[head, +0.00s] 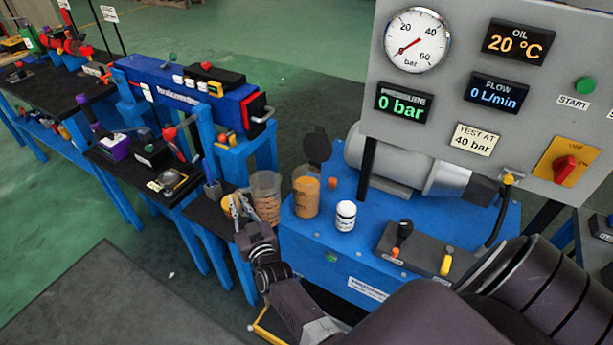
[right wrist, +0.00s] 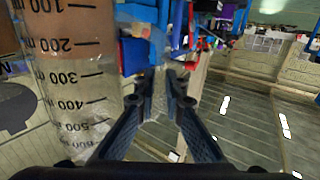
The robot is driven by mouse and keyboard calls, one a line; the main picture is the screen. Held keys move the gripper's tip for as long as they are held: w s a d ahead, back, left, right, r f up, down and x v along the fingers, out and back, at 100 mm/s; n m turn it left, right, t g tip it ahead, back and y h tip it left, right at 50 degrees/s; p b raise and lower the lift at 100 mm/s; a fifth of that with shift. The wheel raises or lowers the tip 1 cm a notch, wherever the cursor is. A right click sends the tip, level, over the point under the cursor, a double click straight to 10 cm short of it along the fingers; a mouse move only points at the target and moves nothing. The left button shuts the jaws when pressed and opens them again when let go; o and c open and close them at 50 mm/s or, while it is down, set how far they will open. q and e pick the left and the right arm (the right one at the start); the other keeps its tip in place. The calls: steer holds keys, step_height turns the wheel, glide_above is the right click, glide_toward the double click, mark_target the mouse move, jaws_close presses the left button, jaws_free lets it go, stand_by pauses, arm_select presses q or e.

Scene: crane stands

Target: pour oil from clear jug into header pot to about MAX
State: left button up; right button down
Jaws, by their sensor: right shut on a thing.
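The clear jug (head: 266,183) stands upright at the edge of the black bench top, with brown oil in its lower part. In the right wrist view the jug (right wrist: 72,75) appears upside down at the left, with printed volume marks; the oil surface lies just past the 200 mark. My right gripper (head: 238,207) is at the jug's left side, shut on its clear handle, which is hard to see between the fingertips (right wrist: 160,92). An amber cylinder (head: 306,197), apparently the header pot, stands on the blue tank just right of the jug. Its MAX mark is not readable. My left gripper is not in view.
A white bottle (head: 345,215) stands on the blue tank (head: 310,232), right of the pot. A dark round part (head: 317,146) rises behind the pot. A grey gauge panel (head: 465,125) overhangs at right. A cluttered black bench (head: 150,192) runs left.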

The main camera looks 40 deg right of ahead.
steer(key=w, duration=0.5)
steer(key=s+d+r+m+h+p, duration=0.1)
steer(key=d+r+m, duration=0.2)
steer(key=r+m, duration=0.3)
steer(key=s+d+r+m+t+h+p, duration=0.1)
steer(key=s+d+r+m, duration=0.1)
steer(key=r+m, duration=0.3)
steer(key=shift+d+r+m+p, duration=0.4)
steer(key=shift+d+r, duration=0.15)
steer(key=shift+r, duration=0.75)
steer(key=shift+s+d+r+m+h, duration=0.15)
steer(key=shift+d+r+m+h, duration=0.2)
steer(key=shift+r+m, duration=0.3)
steer(key=shift+s+d+r+m+h, duration=0.15)
steer(key=shift+d+r+m, duration=0.3)
steer(key=shift+r+m, duration=0.25)
steer(key=shift+s+d+r+m+h, duration=0.2)
steer(key=shift+d+r+m, duration=0.25)
steer(key=shift+m, duration=0.3)
stand_by(3.0)
